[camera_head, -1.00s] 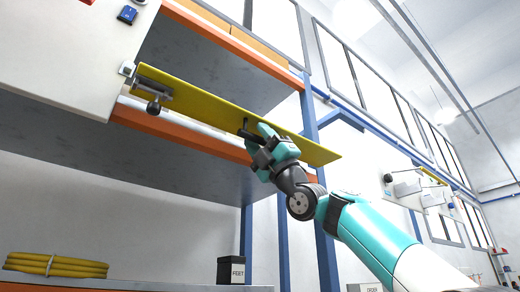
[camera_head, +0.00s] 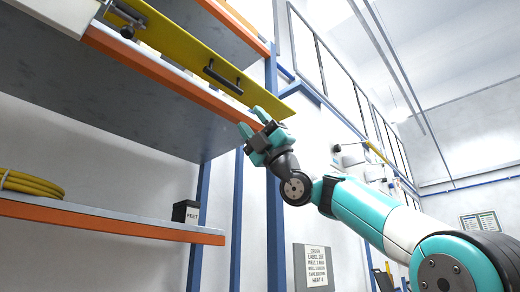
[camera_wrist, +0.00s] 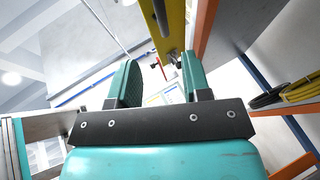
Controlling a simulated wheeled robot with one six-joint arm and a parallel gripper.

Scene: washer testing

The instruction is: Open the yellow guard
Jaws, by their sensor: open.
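The yellow guard (camera_head: 185,48) is a long flat panel at the upper left of the head view, hinged at its left end near a metal bracket (camera_head: 122,18). A dark bar handle (camera_head: 222,79) sits on its face. My gripper (camera_head: 251,120) is below and to the right of the handle, apart from it, open and empty. In the wrist view the guard (camera_wrist: 171,25) runs down from the top edge, beyond and between the two teal fingers (camera_wrist: 158,80). The dark handle (camera_wrist: 161,18) shows along its left side.
Blue posts (camera_head: 271,180) rise behind my gripper. A sign board (camera_head: 313,267) hangs at the lower middle. The right side looks open.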

